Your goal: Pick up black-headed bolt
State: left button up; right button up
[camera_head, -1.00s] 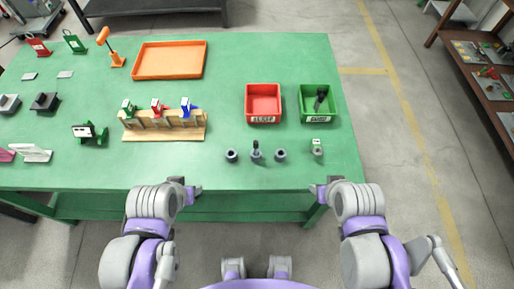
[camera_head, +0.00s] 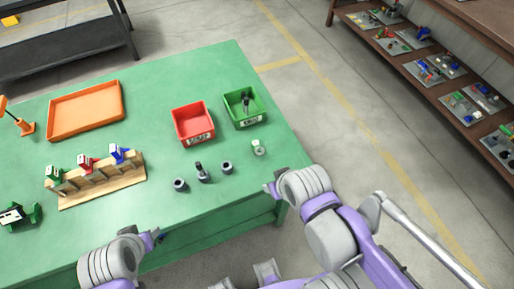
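A bolt with a black head (camera_head: 199,168) stands upright in the middle of a row of small grey cylinders on the green table. A grey cylinder (camera_head: 180,185) is on its left and another (camera_head: 227,168) on its right. Another dark bolt-like piece (camera_head: 245,103) stands in the green bin (camera_head: 261,115). My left gripper (camera_head: 154,238) is at the table's front edge, below and left of the bolt. My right gripper (camera_head: 272,189) is near the front right edge, right of the bolt. Both are apart from the bolts; their finger openings are too small to judge.
A red bin (camera_head: 180,124) is beside the green bin. A pale-topped grey piece (camera_head: 258,147) stands right of the row. A wooden rack (camera_head: 105,186) with coloured clamps and an orange tray (camera_head: 54,128) are on the left. A brown shelf (camera_head: 440,103) stands across the floor at right.

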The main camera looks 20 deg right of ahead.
aim_at(200, 168)
jog(key=i+j+z, duration=0.1)
jog(key=j+z, duration=0.25)
jog(key=j, duration=0.25)
jog(key=j+z, duration=0.3)
jog(key=j, duration=0.3)
